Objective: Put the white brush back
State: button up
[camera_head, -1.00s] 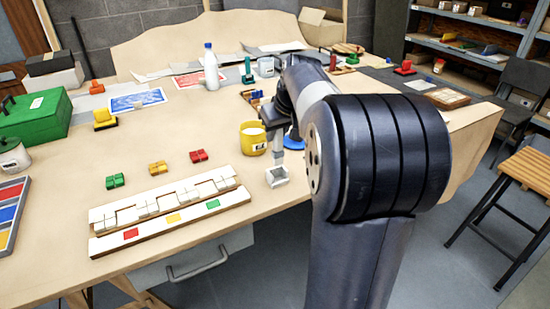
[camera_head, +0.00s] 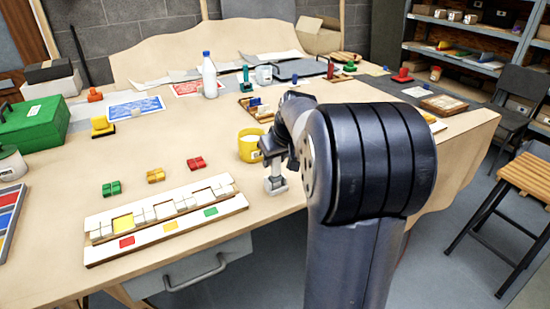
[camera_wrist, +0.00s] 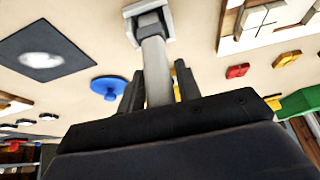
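My gripper (camera_head: 274,164) is shut on the upright grey handle of the white brush (camera_head: 275,185), near the table's front edge. In the wrist view my gripper (camera_wrist: 158,85) has its dark fingers on both sides of the handle, and the brush's square white head (camera_wrist: 149,22) is beyond them. I cannot tell whether the head touches the table. A yellow pot (camera_head: 247,150) with pale contents stands just behind and left of my gripper. The white tile panel (camera_head: 165,215) lies to the left, with a yellow patch (camera_head: 123,222) among its white tiles.
Red (camera_head: 196,163), yellow (camera_head: 156,175) and green (camera_head: 111,188) tile pieces lie behind the panel. The wrist view shows a blue disc (camera_wrist: 110,87).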

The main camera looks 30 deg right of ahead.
jog(key=shift+o, duration=1.3)
jog(key=shift+r, duration=0.15)
jog(key=shift+s+r, duration=0.1)
jog(key=shift+r, duration=0.2)
jog(key=p+v, duration=0.1)
jog(key=v, duration=1)
jog(key=shift+r, duration=0.2)
